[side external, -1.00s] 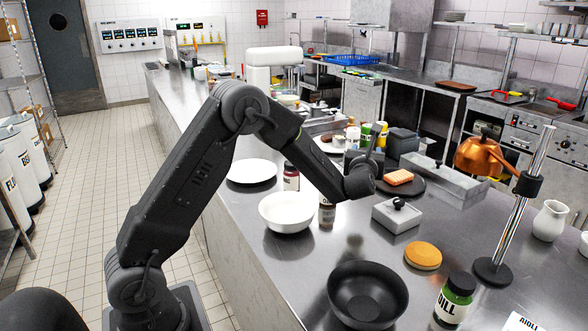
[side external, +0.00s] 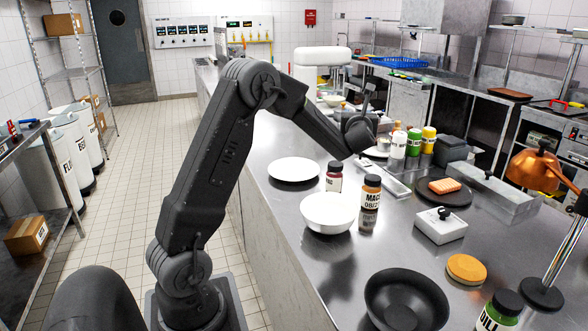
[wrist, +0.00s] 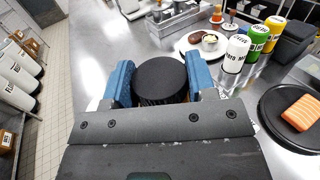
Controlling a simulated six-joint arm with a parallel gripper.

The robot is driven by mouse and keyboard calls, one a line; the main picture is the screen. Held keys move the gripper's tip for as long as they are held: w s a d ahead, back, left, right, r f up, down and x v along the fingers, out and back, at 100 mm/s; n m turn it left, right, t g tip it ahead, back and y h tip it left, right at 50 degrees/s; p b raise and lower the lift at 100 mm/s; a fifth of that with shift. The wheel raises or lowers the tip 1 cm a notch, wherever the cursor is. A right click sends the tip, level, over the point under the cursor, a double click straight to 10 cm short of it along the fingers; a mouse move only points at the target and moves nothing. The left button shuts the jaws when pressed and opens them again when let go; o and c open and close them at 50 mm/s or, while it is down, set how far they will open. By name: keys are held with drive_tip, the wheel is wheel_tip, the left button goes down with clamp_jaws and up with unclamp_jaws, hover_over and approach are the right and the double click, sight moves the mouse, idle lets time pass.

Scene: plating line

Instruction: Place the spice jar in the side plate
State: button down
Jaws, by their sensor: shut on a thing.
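In the wrist view my gripper (wrist: 160,85) has its blue fingers on both sides of a round black-lidded jar (wrist: 161,78), which looks like the spice jar. Its body and label are hidden below the lid. In the side view my wrist link hides the fingers and the held jar. An empty white plate (side external: 294,170) lies on the counter left of my wrist. A second white plate (wrist: 186,44), with brown food and a small cup, lies beyond the gripper in the wrist view. I cannot tell which is the side plate.
White, green and yellow containers (side external: 413,142) stand to the right. A black bowl (side external: 405,300) and a dill jar (side external: 500,312) are in front.

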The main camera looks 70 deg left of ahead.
drive_tip(key=s+a+n+g+y, duration=0.2)
drive_tip(key=s+a+n+g, duration=0.5)
drive_tip(key=s+a, duration=1.5)
drive_tip(key=shift+m+g, duration=0.6)
drive_tip(key=shift+g, duration=0.3)
drive_tip(key=shift+w+d+f, duration=0.35)
drive_tip(key=shift+w+f, duration=1.35)
drive_tip(key=shift+f, duration=0.95)
drive_tip(key=shift+w+d+f, duration=0.35)
drive_tip(key=shift+w+f, duration=1.35)
drive_tip(key=shift+f, duration=0.95)
drive_tip(key=shift+w+d+f, duration=0.35)
drive_tip(key=shift+w+f, duration=1.35)
drive_tip(key=shift+f, duration=0.95)
drive_tip(key=shift+f, duration=0.1)
drive_tip(key=shift+c, duration=2.1)
unclamp_jaws()
